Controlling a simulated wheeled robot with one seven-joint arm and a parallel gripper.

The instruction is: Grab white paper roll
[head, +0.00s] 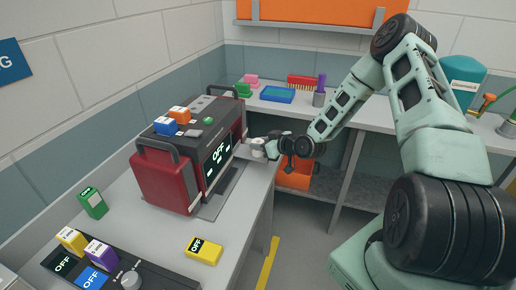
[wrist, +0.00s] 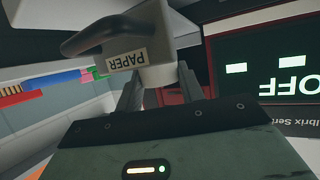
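In the wrist view a pale piece labelled PAPER (wrist: 150,62), with a dark handle (wrist: 95,32), is right in front of my gripper (wrist: 160,85). A small whitish shape (head: 257,146) shows at the same place in the head view, at the right side of the red and black machine (head: 165,178). I cannot make out a round roll shape. My gripper (head: 274,148) is at this white shape. Its two fingers stand apart, one on each side of the PAPER piece. The fingertips are hidden behind it, so I cannot tell whether they press on it.
The machine's screen (wrist: 287,87) reads OFF and is close on the right in the wrist view. A yellow block (head: 203,250) and a green block (head: 92,203) are on the grey counter. An orange bin (head: 296,176) is below the back bench. Open floor lies right of the counter.

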